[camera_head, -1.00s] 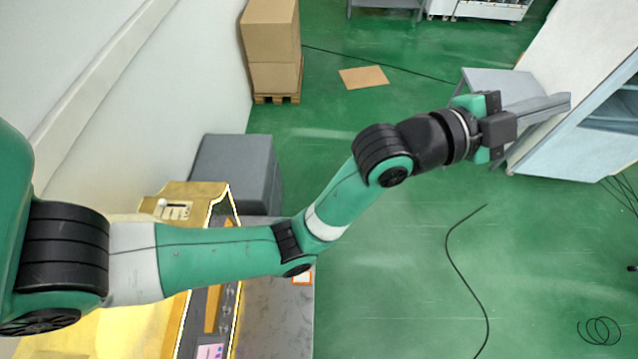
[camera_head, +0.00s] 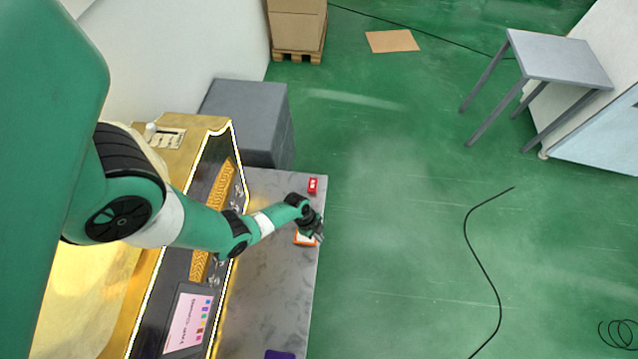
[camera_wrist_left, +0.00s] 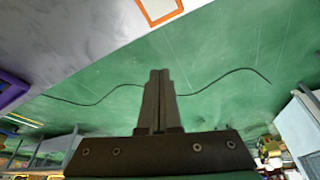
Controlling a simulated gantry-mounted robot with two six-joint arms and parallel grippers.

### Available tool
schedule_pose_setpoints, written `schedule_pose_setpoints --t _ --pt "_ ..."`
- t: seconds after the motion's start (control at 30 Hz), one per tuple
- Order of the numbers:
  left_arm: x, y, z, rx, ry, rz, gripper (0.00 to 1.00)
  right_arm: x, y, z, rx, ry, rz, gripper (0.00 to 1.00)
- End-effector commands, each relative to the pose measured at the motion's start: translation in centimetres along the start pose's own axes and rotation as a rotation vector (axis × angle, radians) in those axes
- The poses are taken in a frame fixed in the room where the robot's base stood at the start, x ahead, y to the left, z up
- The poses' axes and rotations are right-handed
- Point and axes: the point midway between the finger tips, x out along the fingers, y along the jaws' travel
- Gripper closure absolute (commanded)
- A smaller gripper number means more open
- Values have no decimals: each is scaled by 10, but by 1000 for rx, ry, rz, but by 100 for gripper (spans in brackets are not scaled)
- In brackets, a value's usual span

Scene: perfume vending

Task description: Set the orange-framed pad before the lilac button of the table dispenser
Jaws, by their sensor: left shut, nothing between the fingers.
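The orange-framed pad (camera_head: 303,241) has a white middle and lies on the grey table near its right edge, partly hidden by my left gripper (camera_head: 317,233). In the wrist view the pad (camera_wrist_left: 160,10) is at the top edge, cut off, beyond the fingertips and apart from them. My left gripper (camera_wrist_left: 160,75) is shut with nothing between its fingers. The golden dispenser (camera_head: 153,297) has a screen (camera_head: 187,320) with small coloured marks; I cannot tell which one is the lilac button. My right gripper is not in view.
A red item (camera_head: 313,185) lies farther back on the table (camera_head: 262,300). A purple-framed item (camera_head: 279,354) lies at the front, and also shows in the wrist view (camera_wrist_left: 12,93). A grey box (camera_head: 245,110) stands behind. The table between the pad and the purple item is clear.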

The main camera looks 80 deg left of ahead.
Motion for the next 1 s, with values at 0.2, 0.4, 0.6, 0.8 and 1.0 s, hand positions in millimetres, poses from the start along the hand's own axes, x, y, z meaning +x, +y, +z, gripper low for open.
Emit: schedule_pose_setpoints --t 0.2,0.4,0.6,0.8,1.0 --pt "14 -1 0 4 0 -1 100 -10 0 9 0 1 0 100" --pt "49 -1 2 6 0 -1 100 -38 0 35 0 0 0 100" --pt "90 -2 1 7 0 -2 100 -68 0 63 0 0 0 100" --pt "90 -2 18 -5 0 -3 100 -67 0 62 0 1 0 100" --pt "85 -2 35 2 0 -3 100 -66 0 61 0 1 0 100"
